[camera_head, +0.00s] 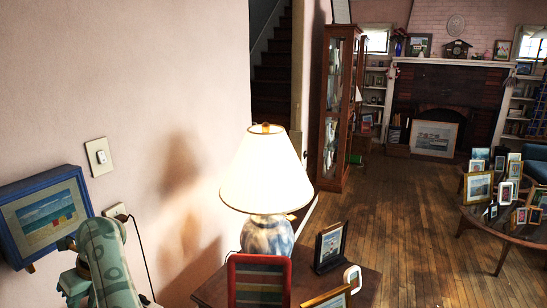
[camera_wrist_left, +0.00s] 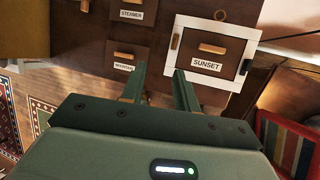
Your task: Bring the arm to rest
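My left arm (camera_head: 103,262) enters the head view at the bottom left, beside the pink wall. Its fingertips cannot be made out there. In the left wrist view my left gripper (camera_wrist_left: 159,70) has its two fingers apart with nothing between them. The fingers point toward a dark cabinet front with labelled drawers. A white-bordered drawer front marked SUNSET (camera_wrist_left: 207,66) is just right of the fingertips. Drawers marked MOUNTAIN (camera_wrist_left: 123,67) and STEAMER (camera_wrist_left: 131,14) are to the left and above. I cannot tell whether the fingers touch the cabinet. My right gripper is not in view.
A lit lamp (camera_head: 265,178) stands on a wooden table (camera_head: 372,286) with several picture frames. A blue-framed beach picture (camera_head: 46,217) is close to my left arm. A glass cabinet (camera_head: 337,110) and a round table (camera_head: 490,222) stand farther off. The wooden floor (camera_head: 400,200) between is clear.

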